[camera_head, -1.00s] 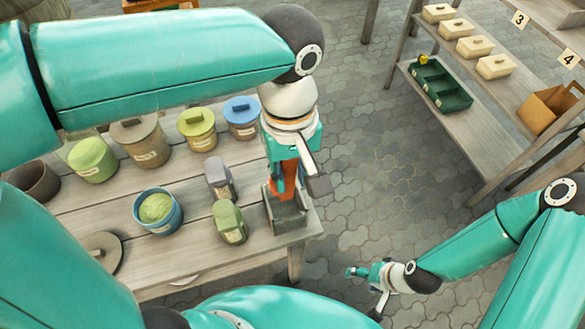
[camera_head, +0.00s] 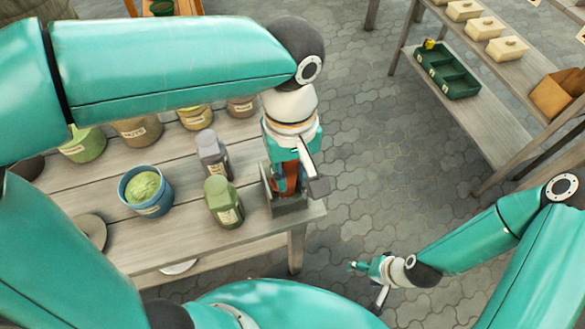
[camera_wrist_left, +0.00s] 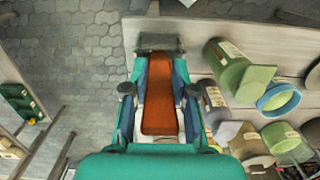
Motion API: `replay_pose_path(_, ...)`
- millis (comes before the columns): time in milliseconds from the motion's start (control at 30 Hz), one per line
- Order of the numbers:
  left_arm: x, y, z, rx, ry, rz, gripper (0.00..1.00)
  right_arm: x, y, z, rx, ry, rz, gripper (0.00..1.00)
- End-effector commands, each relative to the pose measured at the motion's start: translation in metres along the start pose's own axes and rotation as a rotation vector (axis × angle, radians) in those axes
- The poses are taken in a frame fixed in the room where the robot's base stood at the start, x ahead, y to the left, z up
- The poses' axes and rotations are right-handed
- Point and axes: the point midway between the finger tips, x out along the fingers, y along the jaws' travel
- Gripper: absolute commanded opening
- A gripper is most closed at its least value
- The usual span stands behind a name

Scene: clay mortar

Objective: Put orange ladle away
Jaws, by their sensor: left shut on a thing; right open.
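The orange ladle (camera_head: 291,178) is held upright in my left gripper (camera_head: 288,172), at the right end of the wooden table. In the left wrist view, the ladle (camera_wrist_left: 159,105) lies between the two fingers of the left gripper (camera_wrist_left: 160,85), which is shut on it. A small grey open box (camera_head: 289,207) stands at the table's right edge, just under the gripper. It also shows in the wrist view (camera_wrist_left: 157,27). The ladle's lower end is hidden by the box wall and looks inside it. My right gripper (camera_head: 369,281) is open and empty, off the table.
A shelf (camera_head: 461,117) with a green tray (camera_head: 447,72) is at right.

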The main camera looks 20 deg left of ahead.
Motion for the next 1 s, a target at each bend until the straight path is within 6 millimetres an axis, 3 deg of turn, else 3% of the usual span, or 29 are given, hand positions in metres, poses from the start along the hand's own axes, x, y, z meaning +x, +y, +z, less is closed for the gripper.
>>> replay_pose_path(467,0.0024,0.0,-0.0001,0.0,0.0,-0.001,0.0,0.0015,0.0005,0.0,0.0,0.0,0.0,0.72)
replay_pose_path(500,0.0024,0.0,-0.0001,0.0,0.0,-0.001,0.28,0.0015,0.0005,0.0,0.0,0.0,0.0,0.72)
replay_pose_path(667,0.0024,0.0001,0.0,0.001,0.0,-0.001,0.55,0.0016,0.0006,0.0,0.0,0.0,0.0,0.72)
replay_pose_path(1000,0.0013,0.0005,0.0,0.002,0.0,-0.001,0.56,0.0012,0.0005,-0.0001,0.0,0.0,0.0,0.72)
